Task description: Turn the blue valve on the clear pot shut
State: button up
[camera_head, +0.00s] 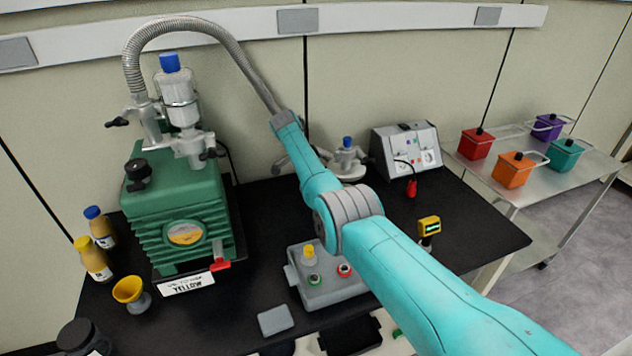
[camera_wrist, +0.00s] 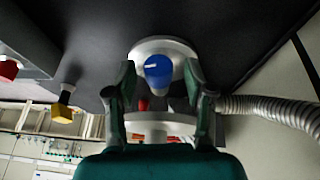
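The blue valve (camera_head: 347,142) stands on top of a pale, grey-looking pot (camera_head: 350,171) at the back of the black bench, partly behind my arm. In the wrist view the blue valve (camera_wrist: 158,72) sits above a pale round base (camera_wrist: 165,46), between the two fingers of my gripper (camera_wrist: 160,75). The fingers are apart, one on each side of the valve, with gaps visible beside it. I cannot tell from this view how far along the fingers the valve reaches. In the head view my gripper is mostly hidden by my arm.
A green pump (camera_head: 180,205) with a blue-capped glass vessel (camera_head: 180,100) stands at left. A ribbed hose (camera_head: 240,60) arches toward the pot. A grey control box (camera_head: 325,280) is in front, a meter box (camera_head: 405,150) at right. Coloured bins stand on a side cart (camera_head: 500,190).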

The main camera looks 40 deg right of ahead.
jog(key=v, duration=1.2)
dwell(0.3)
